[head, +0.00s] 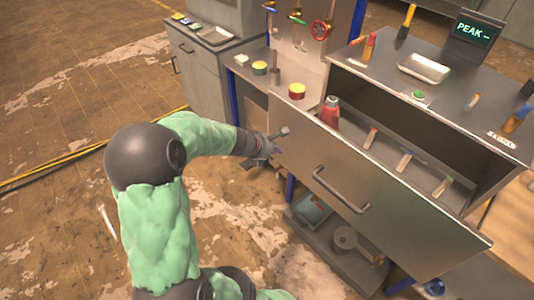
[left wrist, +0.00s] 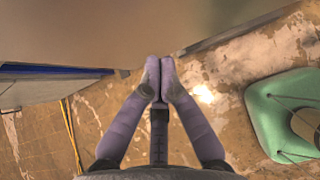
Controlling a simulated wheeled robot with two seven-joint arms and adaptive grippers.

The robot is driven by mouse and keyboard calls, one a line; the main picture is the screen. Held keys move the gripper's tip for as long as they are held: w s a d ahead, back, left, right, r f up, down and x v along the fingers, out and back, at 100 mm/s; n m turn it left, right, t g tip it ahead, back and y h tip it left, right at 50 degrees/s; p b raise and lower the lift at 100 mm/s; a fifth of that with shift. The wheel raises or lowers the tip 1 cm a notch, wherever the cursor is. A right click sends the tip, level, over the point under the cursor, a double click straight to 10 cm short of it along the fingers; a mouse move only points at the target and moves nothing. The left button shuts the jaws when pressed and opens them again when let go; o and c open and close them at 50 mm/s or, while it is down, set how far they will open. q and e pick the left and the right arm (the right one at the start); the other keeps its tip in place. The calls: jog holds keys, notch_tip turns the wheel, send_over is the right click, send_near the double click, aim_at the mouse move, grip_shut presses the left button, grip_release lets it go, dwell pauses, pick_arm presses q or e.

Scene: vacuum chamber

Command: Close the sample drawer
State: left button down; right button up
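The sample drawer (head: 400,215) stands pulled out from the grey cabinet, its wide metal front facing me with a bar handle (head: 341,190) in the middle. Inside it are a red bottle (head: 330,111) and several small handled tools (head: 404,161). My left gripper (head: 277,146) is at the left end of the drawer front, away from the handle. In the left wrist view its fingertips (left wrist: 160,72) are together with nothing between them, close to the grey panel (left wrist: 120,30); whether they touch it I cannot tell. My right gripper is not in view.
A lower shelf (head: 350,265) with a pan sits under the drawer. The cabinet top holds a white tray (head: 424,68) and a display (head: 472,37). Open floor lies at the left.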

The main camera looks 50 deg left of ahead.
pick_arm(q)
jog(key=shift+w+r, duration=0.1)
jog(key=shift+w, duration=1.15)
jog(key=shift+w, duration=0.1)
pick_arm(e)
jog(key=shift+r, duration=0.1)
